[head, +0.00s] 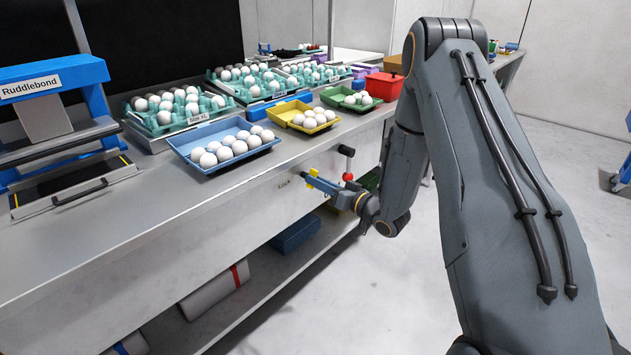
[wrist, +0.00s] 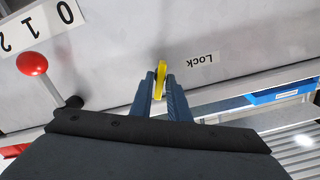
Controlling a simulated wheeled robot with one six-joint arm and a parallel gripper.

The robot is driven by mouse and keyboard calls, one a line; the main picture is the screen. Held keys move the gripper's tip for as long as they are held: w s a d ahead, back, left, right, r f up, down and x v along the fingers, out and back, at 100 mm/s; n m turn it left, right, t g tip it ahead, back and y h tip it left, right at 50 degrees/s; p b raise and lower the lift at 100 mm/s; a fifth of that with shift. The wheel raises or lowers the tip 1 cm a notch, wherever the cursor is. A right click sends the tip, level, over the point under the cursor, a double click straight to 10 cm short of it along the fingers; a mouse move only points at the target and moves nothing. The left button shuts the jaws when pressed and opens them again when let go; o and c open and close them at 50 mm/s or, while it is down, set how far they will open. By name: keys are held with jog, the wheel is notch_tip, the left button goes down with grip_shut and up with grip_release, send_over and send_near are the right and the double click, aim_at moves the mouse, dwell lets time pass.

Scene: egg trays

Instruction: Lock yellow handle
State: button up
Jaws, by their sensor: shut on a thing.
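The yellow handle (wrist: 160,80) sits on the pale front panel of the bench, beside a label reading "Lock" (wrist: 202,60). In the wrist view the image is turned, so the label reads upside down. My gripper (wrist: 164,92) has its two blue fingers shut on the yellow handle. In the head view, my gripper (head: 317,182) reaches the bench front, and a bit of the yellow handle (head: 313,173) shows at its fingertips. The handle's mount is mostly hidden by the fingers.
A lever with a red ball knob (wrist: 32,64) stands close beside my gripper, near a number label (wrist: 42,24). A lower shelf holds a blue box (head: 296,233).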

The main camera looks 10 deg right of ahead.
jog(key=m+p, duration=0.1)
jog(key=m, duration=0.3)
jog(key=shift+m+p, duration=0.35)
jog(key=shift+m, duration=0.05)
